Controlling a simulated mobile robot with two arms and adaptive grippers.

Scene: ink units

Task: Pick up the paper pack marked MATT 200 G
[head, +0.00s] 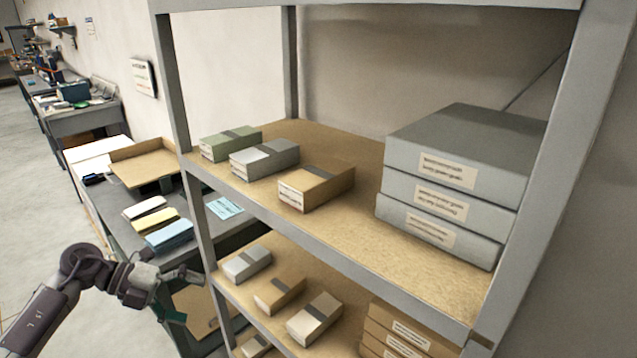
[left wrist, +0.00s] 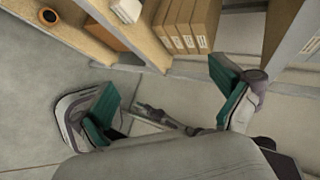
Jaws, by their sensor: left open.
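Several small paper packs lie on the shelf rack, and I cannot read a MATT 200 G mark on any of them. On the upper board are a green pack (head: 230,144), a grey pack (head: 264,158) and a tan pack (head: 315,188). On the lower board are a grey pack (head: 247,263), a brown pack (head: 279,294) and a pale banded pack (head: 314,318). My left gripper (head: 182,296) is open and empty, left of the lower board and apart from the packs. Its teal-padded fingers also show in the left wrist view (left wrist: 168,88). My right gripper is out of view.
Large grey boxes (head: 455,165) are stacked at the upper board's right; brown boxes (head: 408,335) stand below. The rack's grey front post (head: 180,110) rises near my left arm. A dark table (head: 190,250) with coloured packs stands behind. Open floor (head: 45,195) lies left.

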